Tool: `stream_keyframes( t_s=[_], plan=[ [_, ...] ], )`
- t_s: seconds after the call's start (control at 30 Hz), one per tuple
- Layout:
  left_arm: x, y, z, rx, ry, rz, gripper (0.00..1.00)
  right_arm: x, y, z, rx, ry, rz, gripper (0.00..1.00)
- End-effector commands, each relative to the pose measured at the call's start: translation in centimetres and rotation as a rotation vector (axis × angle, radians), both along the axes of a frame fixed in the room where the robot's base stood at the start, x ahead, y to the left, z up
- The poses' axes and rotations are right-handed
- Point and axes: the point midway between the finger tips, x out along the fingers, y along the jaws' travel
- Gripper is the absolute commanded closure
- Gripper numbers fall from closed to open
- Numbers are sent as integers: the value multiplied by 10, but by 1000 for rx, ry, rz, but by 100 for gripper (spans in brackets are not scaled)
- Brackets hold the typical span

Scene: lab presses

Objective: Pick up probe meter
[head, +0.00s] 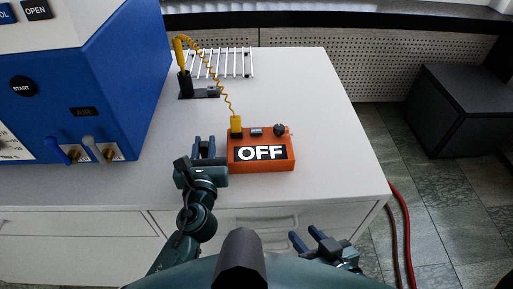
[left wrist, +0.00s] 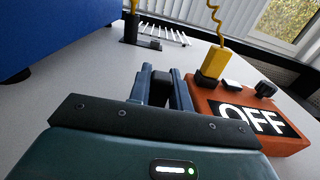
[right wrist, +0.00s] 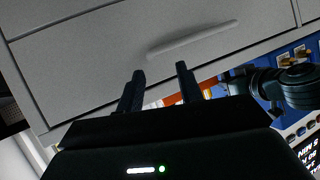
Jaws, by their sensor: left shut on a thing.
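The probe meter (head: 262,164) is an orange box with a black and white OFF display, flat on the white bench top. It also shows at the right of the left wrist view (left wrist: 292,146). A yellow plug (head: 236,125) stands on it, with a coiled yellow cord running to a yellow probe (head: 179,50) in a black holder (head: 186,86). My left gripper (head: 204,147) is at the meter's left side, shut on a dark piece there that its fingers partly hide. My right gripper (head: 309,237) is open and empty, low in front of the bench.
A blue press (head: 95,85) with switches stands at the left. A white wire rack (head: 228,62) lies at the back. The bench top (head: 335,150) right of the meter is clear. Drawers (right wrist: 110,60) face my right gripper. A dark box (head: 470,110) and red hose (head: 402,215) are on the floor.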

Motion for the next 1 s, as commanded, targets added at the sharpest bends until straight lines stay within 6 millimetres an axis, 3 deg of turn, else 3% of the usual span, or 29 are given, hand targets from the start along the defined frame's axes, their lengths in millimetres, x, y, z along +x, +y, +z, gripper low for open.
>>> stream_keyframes(
  t_s=[0.47,0.8,1.0],
  plan=[
    [1,0,9,-4,-5,0,100,0,0,4,-2,1,1,64],
    [1,0,74,-4,-8,-1,100,-4,-3,24,-66,10,16,64],
    [1,0,98,-4,-6,-1,100,-5,-4,27,-94,12,29,64]
  ],
)
